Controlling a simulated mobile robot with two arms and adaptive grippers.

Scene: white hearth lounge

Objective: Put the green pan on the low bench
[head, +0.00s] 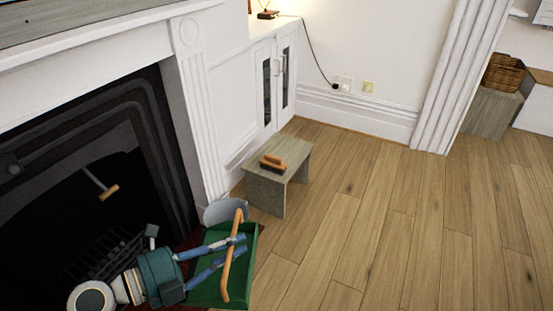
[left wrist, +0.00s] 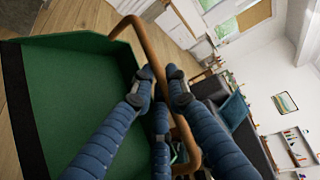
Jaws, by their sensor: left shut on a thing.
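The green pan (head: 207,291) is a shallow open tray with a curved wooden handle, at the bottom of the head view. It fills much of the left wrist view (left wrist: 75,95) and looks empty. My left gripper (head: 238,248) has its blue fingers closed on the wooden handle; the fingertips (left wrist: 160,90) show on it in the left wrist view. The low bench (head: 295,153) is a small grey-brown wooden stool beyond the pan, by the white wall unit. The pan is apart from it, on the near side. My right gripper is out of view.
A wooden-backed brush (head: 276,163) lies on the bench top, leaving bare wood around it. A grey rounded container (head: 225,210) stands between pan and bench. The dark fireplace (head: 90,170) is at left. Wooden floor (head: 370,220) is clear at right.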

